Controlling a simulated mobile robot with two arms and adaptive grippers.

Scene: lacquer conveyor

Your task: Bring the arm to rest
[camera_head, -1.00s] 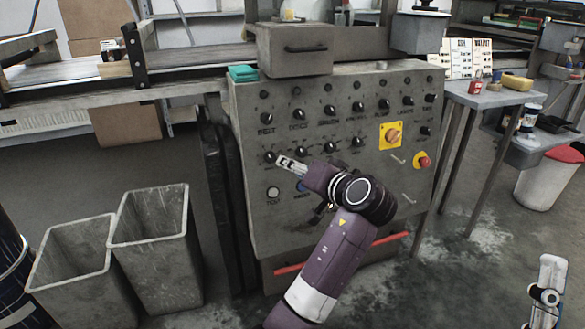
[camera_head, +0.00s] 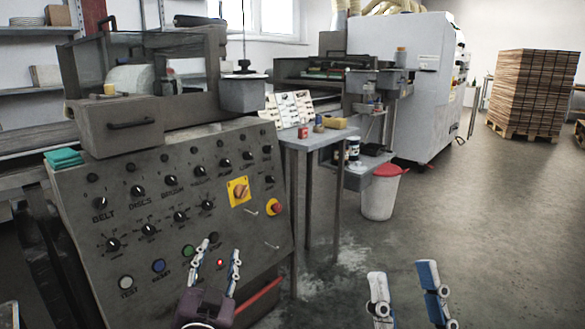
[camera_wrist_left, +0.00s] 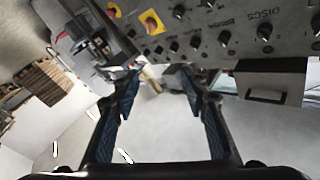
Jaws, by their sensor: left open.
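My left gripper (camera_head: 219,251) is at the lower left of the head view, in front of the lower part of the grey control panel (camera_head: 130,225). Its fingers point up and are spread with nothing between them. In the left wrist view the same gripper (camera_wrist_left: 160,82) shows two separate fingers, with the panel (camera_wrist_left: 225,20) beyond them. My right gripper (camera_head: 402,275) stands at the bottom right of centre in the head view, its fingers apart and empty over the floor.
The panel carries several knobs, a yellow-backed switch (camera_head: 239,191) and a red button (camera_head: 274,208). A side table (camera_head: 318,138) stands right of it, with a red-lidded bin (camera_head: 379,195) behind. A pallet stack (camera_head: 531,95) is far right. The floor (camera_head: 480,215) between is open.

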